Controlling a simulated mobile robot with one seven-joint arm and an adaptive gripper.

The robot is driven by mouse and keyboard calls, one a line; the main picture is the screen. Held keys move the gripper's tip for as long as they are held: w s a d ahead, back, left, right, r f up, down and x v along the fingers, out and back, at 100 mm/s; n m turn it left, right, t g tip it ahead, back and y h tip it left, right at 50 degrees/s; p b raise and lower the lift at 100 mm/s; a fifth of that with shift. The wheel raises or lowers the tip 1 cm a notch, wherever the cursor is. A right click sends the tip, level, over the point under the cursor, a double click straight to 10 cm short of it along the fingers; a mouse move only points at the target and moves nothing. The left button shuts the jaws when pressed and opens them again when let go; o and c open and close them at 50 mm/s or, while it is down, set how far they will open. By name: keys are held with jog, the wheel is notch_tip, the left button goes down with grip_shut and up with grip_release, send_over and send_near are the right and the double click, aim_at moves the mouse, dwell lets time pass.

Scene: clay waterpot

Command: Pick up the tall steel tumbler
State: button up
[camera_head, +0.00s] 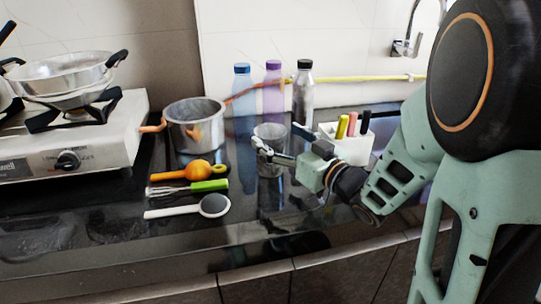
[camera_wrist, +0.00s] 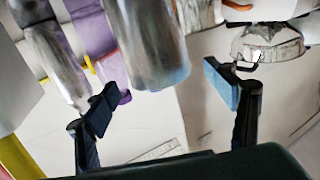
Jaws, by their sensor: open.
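The tall steel tumbler (camera_head: 270,161) stands upright on the dark counter in the head view, behind my gripper (camera_head: 279,143), which partly covers it. In the wrist view, which looks tilted over, the tumbler (camera_wrist: 150,45) is a large shiny cylinder reaching in from the top edge. My gripper (camera_wrist: 161,99) is open there, with one finger on each side of the tumbler's line. Clear gaps show between the tumbler and both finger pads. Whether either finger touches it is hidden in the head view.
A steel pot (camera_head: 195,128) stands to the left, with utensils (camera_head: 189,189) in front of it. A blue bottle (camera_head: 243,100), a purple bottle (camera_head: 273,88) and a steel bottle (camera_head: 302,95) stand behind. A white holder (camera_head: 348,149) with markers is close on the right.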

aim_at(270, 131)
jog(key=x, duration=0.3)
jog(key=shift+w+a, duration=0.2)
jog(key=c, duration=1.5)
jog(key=shift+c, duration=0.9)
jog(key=shift+r, duration=0.1)
